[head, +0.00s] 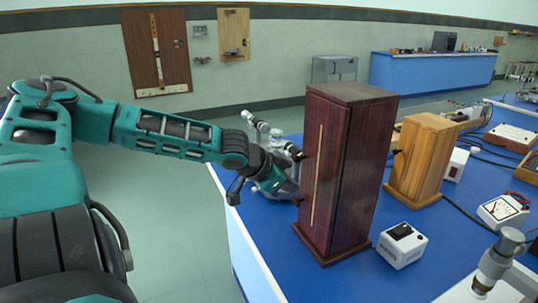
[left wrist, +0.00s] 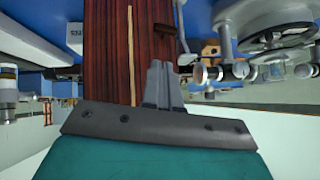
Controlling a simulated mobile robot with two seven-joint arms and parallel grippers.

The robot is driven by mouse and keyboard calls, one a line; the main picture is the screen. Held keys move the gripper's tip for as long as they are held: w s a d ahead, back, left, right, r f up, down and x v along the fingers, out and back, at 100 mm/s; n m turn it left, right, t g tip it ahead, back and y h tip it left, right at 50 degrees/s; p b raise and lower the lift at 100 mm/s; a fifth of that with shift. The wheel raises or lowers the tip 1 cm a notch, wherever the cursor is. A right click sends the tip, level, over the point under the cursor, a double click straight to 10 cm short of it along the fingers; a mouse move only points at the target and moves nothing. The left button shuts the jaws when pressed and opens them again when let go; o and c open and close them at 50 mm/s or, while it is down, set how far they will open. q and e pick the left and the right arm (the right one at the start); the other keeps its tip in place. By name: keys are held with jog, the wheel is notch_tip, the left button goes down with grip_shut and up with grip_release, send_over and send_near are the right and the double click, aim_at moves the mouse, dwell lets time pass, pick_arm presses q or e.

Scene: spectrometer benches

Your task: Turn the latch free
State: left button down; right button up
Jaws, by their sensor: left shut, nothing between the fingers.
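A tall dark red-brown wooden cabinet (head: 350,190) stands upright at the near left edge of the blue bench, with a pale strip down its door. Two small dark pieces stick out at the door's left edge, an upper one (head: 299,156) and a lower one (head: 297,200); I cannot tell for sure which is the latch. My left gripper (head: 291,188) is shut and empty at that edge, between these pieces in the picture. In the left wrist view its closed fingertips (left wrist: 157,66) point at the cabinet's wood, close to a dark protruding piece (left wrist: 168,40). Contact cannot be told. My right gripper is not in view.
A metal instrument (head: 258,130) stands just behind my left gripper. A lighter wooden cabinet (head: 423,155) and a white box (head: 402,246) stand to the right. The blue bench top (head: 385,282) is clear at the front. Cables lie at the far right.

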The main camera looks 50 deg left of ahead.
pick_arm(q)
jog(key=p+v, duration=0.1)
jog(key=v, duration=0.7)
jog(key=shift+r, duration=0.3)
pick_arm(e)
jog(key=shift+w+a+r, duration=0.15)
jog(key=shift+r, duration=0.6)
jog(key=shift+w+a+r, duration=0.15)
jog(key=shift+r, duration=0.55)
pick_arm(q)
jog(key=shift+s+d, duration=0.1)
jog(key=shift+s, duration=0.05)
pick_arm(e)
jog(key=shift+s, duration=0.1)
